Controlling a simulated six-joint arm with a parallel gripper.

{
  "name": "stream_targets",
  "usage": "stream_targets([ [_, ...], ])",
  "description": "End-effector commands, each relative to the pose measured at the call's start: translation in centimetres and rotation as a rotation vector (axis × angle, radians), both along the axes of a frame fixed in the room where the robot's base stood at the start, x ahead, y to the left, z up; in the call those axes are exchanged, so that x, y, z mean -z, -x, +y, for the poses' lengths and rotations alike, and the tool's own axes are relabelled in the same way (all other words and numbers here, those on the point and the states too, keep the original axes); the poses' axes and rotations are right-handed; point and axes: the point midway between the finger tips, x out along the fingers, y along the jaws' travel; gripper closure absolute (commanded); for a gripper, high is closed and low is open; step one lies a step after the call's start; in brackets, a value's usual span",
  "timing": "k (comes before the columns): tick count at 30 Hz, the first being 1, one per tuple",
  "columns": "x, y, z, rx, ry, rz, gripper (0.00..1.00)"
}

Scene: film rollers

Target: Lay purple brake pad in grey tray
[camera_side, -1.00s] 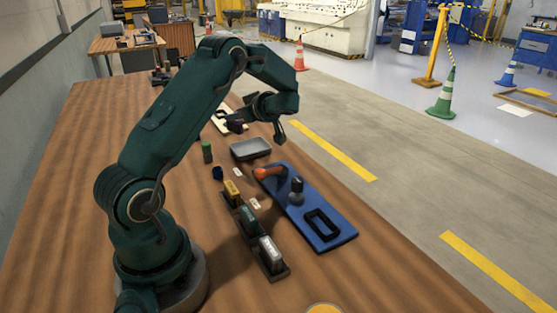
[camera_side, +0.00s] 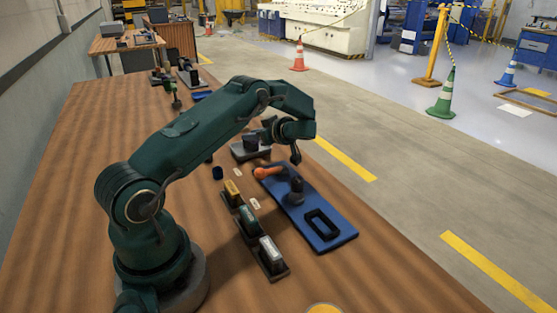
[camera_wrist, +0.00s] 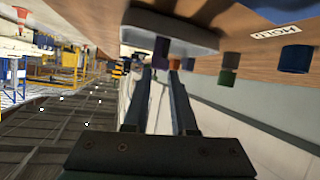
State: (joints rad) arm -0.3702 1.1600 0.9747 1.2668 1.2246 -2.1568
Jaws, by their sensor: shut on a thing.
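The purple brake pad (camera_side: 250,142) is dark in the side view and sits at the tips of my gripper (camera_side: 257,141), over the grey tray. The wrist view shows the pad (camera_wrist: 161,50) between the two fingertips (camera_wrist: 161,68), so my gripper is shut on it. The grey tray (camera_side: 237,153) lies on the wooden table behind the blue mat, partly covered by the pad and gripper. In the wrist view the tray (camera_wrist: 168,34) appears at the top, close to the pad. I cannot tell whether the pad touches the tray.
A blue mat (camera_side: 337,232) in front of the tray holds an orange-ended tool (camera_side: 267,172), a dark knob-like part (camera_side: 297,190) and a black frame (camera_side: 321,224). A dark blue cylinder (camera_side: 217,173) stands left. A rack holds yellow, green and white blocks (camera_side: 270,250).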

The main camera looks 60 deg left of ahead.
Motion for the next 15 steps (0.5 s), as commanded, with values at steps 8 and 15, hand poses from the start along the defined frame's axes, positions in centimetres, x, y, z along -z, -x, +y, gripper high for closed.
stream_targets([
  [8, 0.22, 0.01, 0.01, 0.000, 0.000, 0.000, 0.45],
  [15, 0.20, 0.02, 0.00, -0.001, 0.000, 0.000, 0.45],
])
